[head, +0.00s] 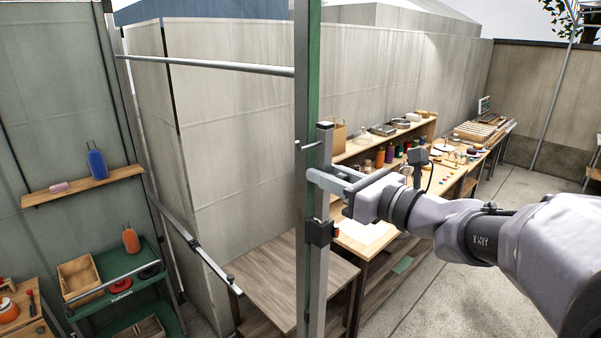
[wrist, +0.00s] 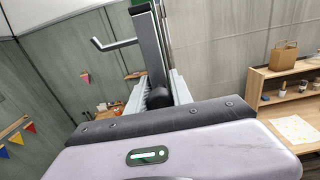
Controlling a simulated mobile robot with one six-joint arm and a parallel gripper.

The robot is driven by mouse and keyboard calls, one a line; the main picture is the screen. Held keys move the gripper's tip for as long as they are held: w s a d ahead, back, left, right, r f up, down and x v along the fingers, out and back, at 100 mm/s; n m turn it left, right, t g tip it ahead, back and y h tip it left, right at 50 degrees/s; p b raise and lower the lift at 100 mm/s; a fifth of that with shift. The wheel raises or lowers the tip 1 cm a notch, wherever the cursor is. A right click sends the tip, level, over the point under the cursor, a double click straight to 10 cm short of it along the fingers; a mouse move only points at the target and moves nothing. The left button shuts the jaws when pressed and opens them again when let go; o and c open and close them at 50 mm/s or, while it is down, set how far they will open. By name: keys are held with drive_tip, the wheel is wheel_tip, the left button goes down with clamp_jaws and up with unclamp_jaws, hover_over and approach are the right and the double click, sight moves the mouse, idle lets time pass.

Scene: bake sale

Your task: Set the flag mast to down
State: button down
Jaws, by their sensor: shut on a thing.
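The flag mast (head: 326,150) is an upright grey square post with a small hook near its top, standing against a taller green post. A black collar (head: 319,232) with a red part sits around it lower down. My gripper (head: 328,182) reaches in from the right and is shut on the mast's upper part, a little below the hook and above the collar. In the wrist view the mast (wrist: 150,50) rises dark between my fingers (wrist: 158,92), with its hook pointing left. No flag is visible on the mast in these frames.
A green post (head: 313,60) and a horizontal rail (head: 210,64) frame the stall. A wooden table (head: 283,268) stands behind the mast. Shelves with jars and boxes line the back right. A green cart (head: 118,290) is at lower left. Open floor (head: 420,290) lies beneath my arm.

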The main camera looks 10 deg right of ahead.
sight(327, 203)
wheel_tip(327, 203, down, 6)
drive_tip(key=b, duration=0.4)
drive_tip(key=shift+f, duration=0.2)
drive_tip(key=c, duration=1.2)
unclamp_jaws()
drive_tip(key=shift+o, duration=0.2)
drive_tip(key=shift+r, duration=0.1)
drive_tip(key=shift+s+d, duration=0.1)
drive_tip(key=shift+s, duration=0.05)
drive_tip(key=b+v, duration=0.2)
drive_tip(key=v, duration=1.5)
